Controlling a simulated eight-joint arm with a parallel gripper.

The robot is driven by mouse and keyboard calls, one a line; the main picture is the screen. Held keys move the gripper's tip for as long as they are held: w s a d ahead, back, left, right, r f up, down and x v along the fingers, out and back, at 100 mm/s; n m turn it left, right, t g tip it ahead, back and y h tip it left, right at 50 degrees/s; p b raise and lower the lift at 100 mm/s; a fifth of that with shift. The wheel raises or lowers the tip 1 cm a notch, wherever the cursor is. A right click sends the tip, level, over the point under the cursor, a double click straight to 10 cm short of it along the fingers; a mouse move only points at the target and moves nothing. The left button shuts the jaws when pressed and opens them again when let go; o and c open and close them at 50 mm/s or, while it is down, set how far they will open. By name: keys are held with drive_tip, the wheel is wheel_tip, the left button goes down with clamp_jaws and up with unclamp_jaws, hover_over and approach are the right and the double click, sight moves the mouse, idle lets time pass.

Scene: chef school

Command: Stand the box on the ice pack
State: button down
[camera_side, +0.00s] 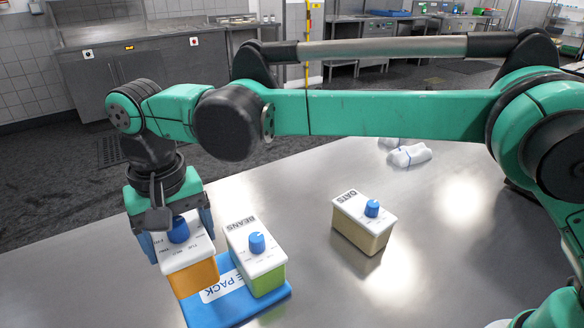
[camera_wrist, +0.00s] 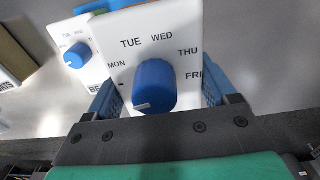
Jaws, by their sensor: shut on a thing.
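My gripper (camera_side: 178,236) is shut on an orange box (camera_side: 194,279) with a white lid and a blue knob, its fingers on opposite sides of the lid. In the wrist view the held box's lid (camera_wrist: 185,35) shows day names around the knob, between my fingers (camera_wrist: 158,98). The box looks upright. The blue ice pack (camera_side: 236,311), with a white label, lies flat on the table; the held box covers part of it in the side view. I cannot tell whether the held box touches it.
A green box marked BEANS (camera_side: 268,282) stands on the ice pack, close right of the held box. A box marked OATS (camera_side: 362,231) stands apart on the metal table (camera_side: 330,290). A crumpled white cloth (camera_side: 408,155) lies farther back.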

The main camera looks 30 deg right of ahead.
wheel_tip(320, 180, down, 8)
drive_tip(key=shift+w+r, duration=0.1)
drive_tip(key=shift+r, duration=0.05)
idle(0.4)
unclamp_jaws()
